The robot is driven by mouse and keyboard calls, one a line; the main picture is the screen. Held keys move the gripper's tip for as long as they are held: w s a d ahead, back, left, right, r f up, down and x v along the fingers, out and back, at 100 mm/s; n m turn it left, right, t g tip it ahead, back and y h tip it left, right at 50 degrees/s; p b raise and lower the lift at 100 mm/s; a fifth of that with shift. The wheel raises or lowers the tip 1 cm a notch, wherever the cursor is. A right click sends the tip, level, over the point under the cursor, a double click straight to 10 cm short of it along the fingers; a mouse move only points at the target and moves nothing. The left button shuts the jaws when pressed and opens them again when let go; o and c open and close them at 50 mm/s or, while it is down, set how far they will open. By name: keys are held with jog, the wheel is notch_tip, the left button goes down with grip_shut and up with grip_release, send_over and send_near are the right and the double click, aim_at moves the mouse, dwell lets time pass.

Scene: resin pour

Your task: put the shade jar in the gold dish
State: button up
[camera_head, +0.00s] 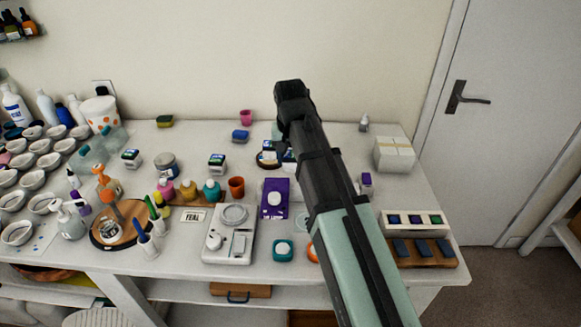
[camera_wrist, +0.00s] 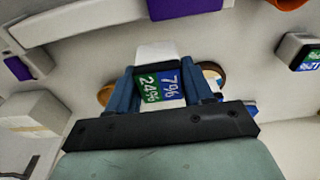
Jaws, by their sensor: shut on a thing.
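My gripper (camera_wrist: 158,92) is shut on a small white jar (camera_wrist: 158,50) with a green and blue label reading roughly 24% and 79%. In the head view my arm covers most of the gripper and jar. A gold-orange edge (camera_wrist: 105,93) shows left of the fingers in the wrist view, and a brown rim (camera_wrist: 214,71) shows to their right. I cannot tell whether they are one dish. In the head view, a dark-rimmed round thing (camera_head: 262,163) lies beside the gripper, partly hidden. The jar's height above the table is unclear.
Similar labelled jars (camera_head: 217,161) (camera_head: 131,156) stand to the left. A terracotta cup (camera_head: 236,187), purple packet (camera_head: 274,204) and scale (camera_head: 229,243) are nearer. A blue item (camera_head: 240,135) and pink cup (camera_head: 246,116) stand behind, a white box (camera_head: 394,156) right.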

aim_at(291, 153)
notch_tip(291, 153, up, 3)
jog(key=shift+r, duration=0.1)
jog(key=shift+w+d+r, duration=0.1)
jog(key=shift+d+r, duration=0.1)
jog(key=w+d+r, duration=0.1)
jog(key=w+d, duration=1)
jog(key=shift+s+a+f, duration=0.1)
jog(key=shift+f, duration=2.15)
jog(key=shift+a+f, duration=0.1)
jog(key=shift+f, duration=2.1)
jog(key=shift+f, duration=0.4)
jog(key=o, duration=1.2)
jog(key=shift+r, duration=0.1)
jog(key=r, duration=0.4)
jog(key=s+r, duration=0.1)
jog(key=r, duration=0.7)
jog(key=shift+s+r, duration=0.25)
jog(key=shift+r, duration=0.05)
